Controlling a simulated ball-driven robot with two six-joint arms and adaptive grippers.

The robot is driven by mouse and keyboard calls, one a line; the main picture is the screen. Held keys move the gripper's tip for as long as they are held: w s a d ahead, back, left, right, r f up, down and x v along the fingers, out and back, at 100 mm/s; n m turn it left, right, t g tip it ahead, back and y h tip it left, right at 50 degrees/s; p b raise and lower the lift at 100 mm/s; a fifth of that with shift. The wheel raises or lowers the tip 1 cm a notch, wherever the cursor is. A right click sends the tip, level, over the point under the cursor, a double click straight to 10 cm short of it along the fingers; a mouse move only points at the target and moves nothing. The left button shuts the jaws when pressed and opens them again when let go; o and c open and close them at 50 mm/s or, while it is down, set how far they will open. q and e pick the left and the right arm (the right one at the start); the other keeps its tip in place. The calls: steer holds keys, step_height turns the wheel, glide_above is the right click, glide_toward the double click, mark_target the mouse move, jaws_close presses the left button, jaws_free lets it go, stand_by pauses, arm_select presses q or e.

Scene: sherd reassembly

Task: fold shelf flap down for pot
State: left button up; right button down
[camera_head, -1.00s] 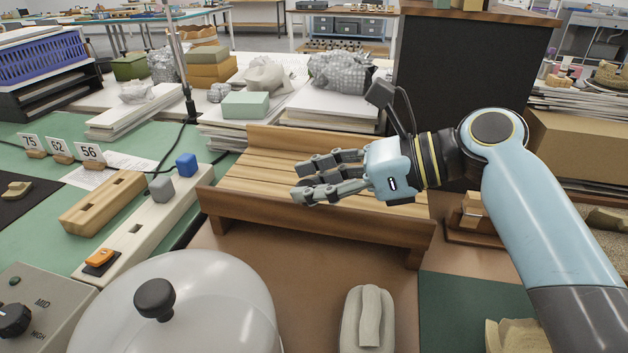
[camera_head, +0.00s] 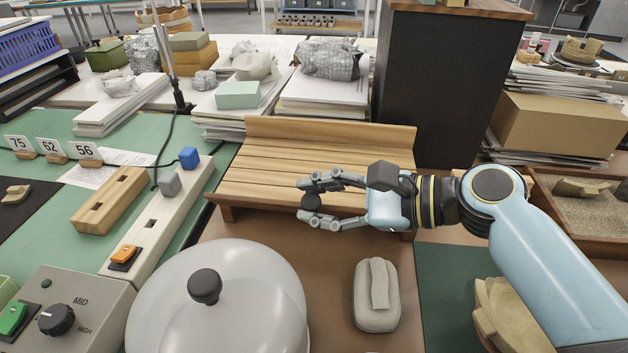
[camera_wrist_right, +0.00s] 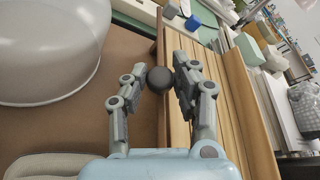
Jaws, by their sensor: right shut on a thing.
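The wooden shelf (camera_head: 255,170) has pale slats lying about level, an upright board at its back and a darker front edge. It also shows in the right wrist view (camera_wrist_right: 206,40). My right gripper (camera_head: 308,201) is at the shelf's front edge. Its fingers are shut on a small dark round knob (camera_wrist_right: 160,79), which shows between the fingertips in both views. How the knob joins the shelf is hidden by the fingers. I cannot make out a separate flap. No pot is clearly seen. My left gripper is not in view.
A grey padded case (camera_head: 377,312) lies below the gripper. A control box (camera_head: 75,305) is at the front left. A dark cabinet (camera_head: 440,85) stands behind the shelf.

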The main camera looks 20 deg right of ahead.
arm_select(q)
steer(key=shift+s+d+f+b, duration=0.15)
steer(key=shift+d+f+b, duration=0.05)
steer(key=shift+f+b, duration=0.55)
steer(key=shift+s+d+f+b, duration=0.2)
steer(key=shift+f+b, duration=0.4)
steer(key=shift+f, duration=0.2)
arm_select(e)
steer(key=shift+s+a+f+n+t, duration=0.2)
steer(key=shift+s+f+n+t, duration=0.1)
steer(key=shift+s+f+n, duration=0.35)
steer(key=shift+s+a+f+n+t, duration=0.2)
steer(key=shift+s+f+n+t, duration=0.15)
steer(key=shift+f, duration=0.45)
steer(key=shift+s+a+f+n+t, duration=0.25)
steer(key=shift+s+f+n, duration=0.3)
steer(key=shift+f, duration=0.2)
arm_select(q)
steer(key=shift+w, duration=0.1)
arm_select(e)
steer(key=shift+s+f, duration=0.1)
steer(key=c, duration=1)
jaws_free()
steer(key=shift+c, duration=0.2)
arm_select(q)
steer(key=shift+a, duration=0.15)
arm_select(e)
steer(key=shift+r, duration=0.2)
steer(key=shift+d, duration=0.1)
